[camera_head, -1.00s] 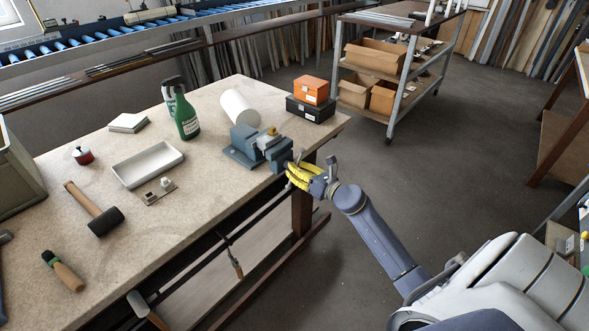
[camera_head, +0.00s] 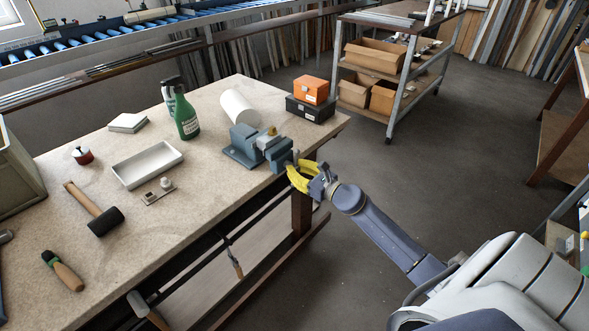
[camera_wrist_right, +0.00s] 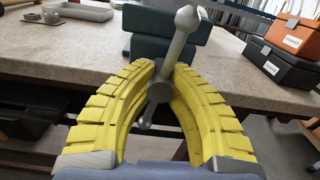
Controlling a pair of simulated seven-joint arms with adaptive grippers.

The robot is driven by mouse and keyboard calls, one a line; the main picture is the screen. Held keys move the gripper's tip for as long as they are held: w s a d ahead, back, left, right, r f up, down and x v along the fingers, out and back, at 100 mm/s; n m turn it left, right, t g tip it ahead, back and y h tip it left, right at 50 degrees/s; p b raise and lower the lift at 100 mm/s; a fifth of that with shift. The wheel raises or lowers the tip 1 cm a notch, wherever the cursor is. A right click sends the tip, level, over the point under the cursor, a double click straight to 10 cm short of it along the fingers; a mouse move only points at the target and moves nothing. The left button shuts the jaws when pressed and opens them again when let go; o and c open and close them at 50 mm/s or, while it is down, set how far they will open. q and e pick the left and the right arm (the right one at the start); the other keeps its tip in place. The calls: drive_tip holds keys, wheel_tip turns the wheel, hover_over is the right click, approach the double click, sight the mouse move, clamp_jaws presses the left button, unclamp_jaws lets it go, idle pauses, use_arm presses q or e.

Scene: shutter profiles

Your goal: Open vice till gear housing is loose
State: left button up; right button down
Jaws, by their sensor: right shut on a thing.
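The blue-grey vice (camera_head: 258,146) stands at the right edge of the workbench, and it also shows in the right wrist view (camera_wrist_right: 168,45). The small gear housing (camera_head: 268,136), partly brass-coloured, sits between its jaws. My right gripper (camera_head: 292,168), with yellow segmented fingers, is at the vice's front end. In the right wrist view its fingers (camera_wrist_right: 158,85) are shut on the vice handle (camera_wrist_right: 180,48), near the screw's hub. The handle bar is tilted, its knobbed upper end leaning right. Whether the jaws touch the housing is too small to tell. My left gripper is not in view.
The workbench (camera_head: 215,165) carries a white tray (camera_head: 148,166), a green bottle (camera_head: 186,115), a white roll (camera_head: 239,107), a mallet (camera_head: 95,210) and orange (camera_head: 311,90) and black boxes (camera_head: 309,109). The floor right of the bench is open.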

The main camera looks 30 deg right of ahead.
drive_tip(key=shift+w+r, duration=0.1)
drive_tip(key=shift+r, duration=0.15)
drive_tip(key=c, duration=1.2)
unclamp_jaws()
drive_tip(key=shift+f, duration=0.15)
drive_tip(key=shift+o, duration=0.2)
drive_tip(key=v, duration=1.2)
